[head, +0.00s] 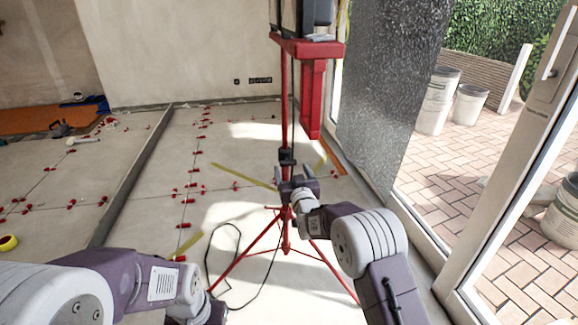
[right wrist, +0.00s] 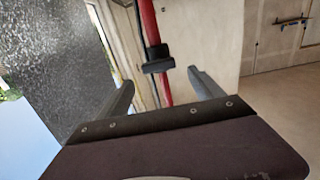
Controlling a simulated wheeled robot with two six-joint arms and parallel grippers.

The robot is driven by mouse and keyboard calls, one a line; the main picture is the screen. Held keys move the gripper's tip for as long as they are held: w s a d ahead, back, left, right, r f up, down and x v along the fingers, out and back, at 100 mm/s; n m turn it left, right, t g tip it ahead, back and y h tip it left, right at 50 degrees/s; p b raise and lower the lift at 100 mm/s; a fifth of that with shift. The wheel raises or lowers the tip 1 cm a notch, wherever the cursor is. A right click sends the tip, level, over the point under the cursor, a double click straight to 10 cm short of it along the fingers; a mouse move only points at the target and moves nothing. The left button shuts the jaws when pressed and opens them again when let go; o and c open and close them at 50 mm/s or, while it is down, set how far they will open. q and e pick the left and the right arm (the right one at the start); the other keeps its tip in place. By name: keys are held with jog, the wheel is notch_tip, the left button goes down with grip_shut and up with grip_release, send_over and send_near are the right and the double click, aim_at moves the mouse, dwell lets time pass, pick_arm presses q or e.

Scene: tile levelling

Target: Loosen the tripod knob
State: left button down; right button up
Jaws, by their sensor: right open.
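The red tripod (head: 286,228) stands upright on the tiled floor, legs spread. Its black knob and clamp (head: 287,158) sit on the thin red pole. In the right wrist view the black knob (right wrist: 158,59) shows on the red pole, between and beyond the finger tips. My right gripper (head: 298,180) is open and empty, just below the knob in the head view. Its two grey fingers also show in the right wrist view (right wrist: 161,78), apart from the knob. My left arm reaches in at the bottom left; its fingers are out of the picture.
A red stand (head: 312,100) holds a dark device at the top. A grey speckled panel (head: 385,95) stands to the right, beside the glass door frame. A black cable (head: 232,285) lies by the tripod legs. Red levelling clips (head: 190,186) dot the floor tiles.

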aim_at(289, 163)
jog(key=w, duration=0.1)
jog(key=w+b, duration=0.1)
jog(key=w, duration=0.1)
jog(key=w+a, duration=0.1)
jog(key=w, duration=0.1)
jog(key=shift+f, duration=0.15)
jog(key=c, duration=1.4)
